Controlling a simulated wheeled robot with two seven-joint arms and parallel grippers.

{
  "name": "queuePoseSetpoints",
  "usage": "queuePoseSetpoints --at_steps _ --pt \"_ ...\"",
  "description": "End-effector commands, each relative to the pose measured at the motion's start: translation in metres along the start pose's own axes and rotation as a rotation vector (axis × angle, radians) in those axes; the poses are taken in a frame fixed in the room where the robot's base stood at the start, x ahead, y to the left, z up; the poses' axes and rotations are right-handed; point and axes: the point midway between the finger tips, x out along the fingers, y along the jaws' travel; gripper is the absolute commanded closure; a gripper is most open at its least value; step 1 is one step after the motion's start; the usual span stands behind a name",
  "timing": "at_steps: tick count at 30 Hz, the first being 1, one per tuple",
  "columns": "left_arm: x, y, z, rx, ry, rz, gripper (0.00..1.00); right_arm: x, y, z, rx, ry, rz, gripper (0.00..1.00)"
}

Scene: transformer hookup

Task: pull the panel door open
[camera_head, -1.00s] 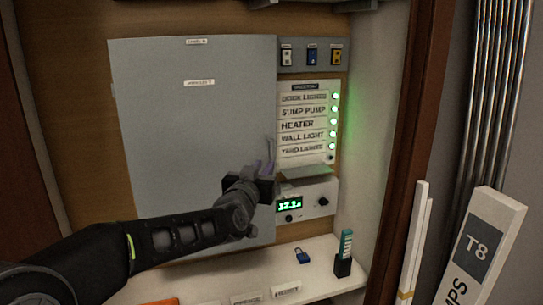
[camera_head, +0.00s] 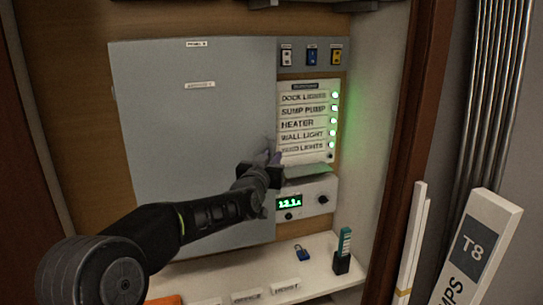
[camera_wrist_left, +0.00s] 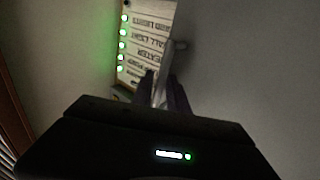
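The grey panel door (camera_head: 190,130) covers the left of the back board and looks closed, its right edge beside the switch labels. Its upright bar handle (camera_wrist_left: 169,68) stands near that right edge. My left gripper (camera_head: 268,158) is at the handle, in front of the door's lower right part. In the left wrist view its fingers (camera_wrist_left: 164,95) lie one on each side of the handle, close to it. Whether they press on it cannot be told. The right gripper is not in view.
A label panel with green lights (camera_head: 306,120) and a display box (camera_head: 308,199) sit right of the door. A shelf (camera_head: 320,270) below carries a blue padlock (camera_head: 301,254) and a teal item in a black holder (camera_head: 343,262). A T8 board (camera_head: 478,245) leans at right.

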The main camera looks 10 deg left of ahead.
Motion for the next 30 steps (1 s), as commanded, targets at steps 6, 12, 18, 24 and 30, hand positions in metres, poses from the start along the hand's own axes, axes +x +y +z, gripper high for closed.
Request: queuePoseSetpoints --at_steps 6,12,18,24,30 --pt "0.0 0.0001 0.0003 0.0 0.0 0.0 0.81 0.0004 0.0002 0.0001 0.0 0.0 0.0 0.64" --pt "-0.0001 0.0001 0.0003 0.0 0.0 0.0 0.98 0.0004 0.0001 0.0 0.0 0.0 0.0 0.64" --pt "-0.0002 0.0001 0.0003 0.001 0.0 0.0 1.0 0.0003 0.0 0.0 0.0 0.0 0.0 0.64" --pt "-0.0002 0.0001 0.0003 0.001 0.0 0.0 1.0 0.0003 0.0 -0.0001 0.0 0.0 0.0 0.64" --pt "-0.0002 0.0001 0.0002 0.001 0.0 0.0 1.0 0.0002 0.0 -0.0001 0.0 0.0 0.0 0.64"
